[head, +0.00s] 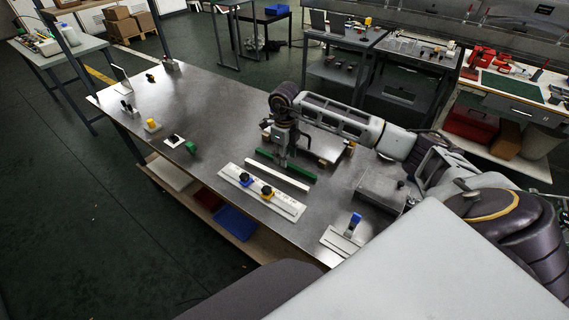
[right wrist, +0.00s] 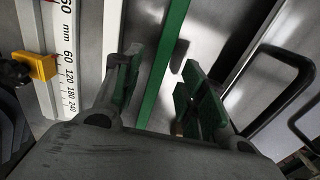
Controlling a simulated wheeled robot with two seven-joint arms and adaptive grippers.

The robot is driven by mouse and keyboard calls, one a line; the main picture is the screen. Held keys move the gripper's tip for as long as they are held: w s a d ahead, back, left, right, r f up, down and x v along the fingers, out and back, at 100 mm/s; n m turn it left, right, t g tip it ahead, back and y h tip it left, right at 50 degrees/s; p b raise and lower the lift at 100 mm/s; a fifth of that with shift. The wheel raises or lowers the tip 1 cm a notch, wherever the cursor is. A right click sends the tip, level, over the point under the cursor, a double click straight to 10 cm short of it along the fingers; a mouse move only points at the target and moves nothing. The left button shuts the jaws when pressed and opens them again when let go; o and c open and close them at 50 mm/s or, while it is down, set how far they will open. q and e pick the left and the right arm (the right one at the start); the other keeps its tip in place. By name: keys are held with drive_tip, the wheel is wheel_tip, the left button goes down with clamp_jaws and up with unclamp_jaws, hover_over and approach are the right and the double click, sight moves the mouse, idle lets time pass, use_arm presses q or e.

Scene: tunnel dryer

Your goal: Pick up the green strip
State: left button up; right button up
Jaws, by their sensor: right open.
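The green strip (head: 302,174) lies on the metal workbench (head: 225,110), beside a white strip (head: 277,178). My right gripper (head: 284,162) points down over the green strip near its middle and hides part of it. In the right wrist view the right gripper (right wrist: 162,62) is open, and the green strip (right wrist: 172,45) runs between its fingers, nearer the left one. The fingers have green inner pads. Whether they touch the strip cannot be told. My left gripper is not in view.
A blue-handled clamp (head: 354,222) stands to the right. A grey block (head: 381,185) sits near the right edge. The bench's left middle is mostly clear.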

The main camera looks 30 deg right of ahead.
drive_tip(key=shift+f, duration=1.4)
clamp_jaws()
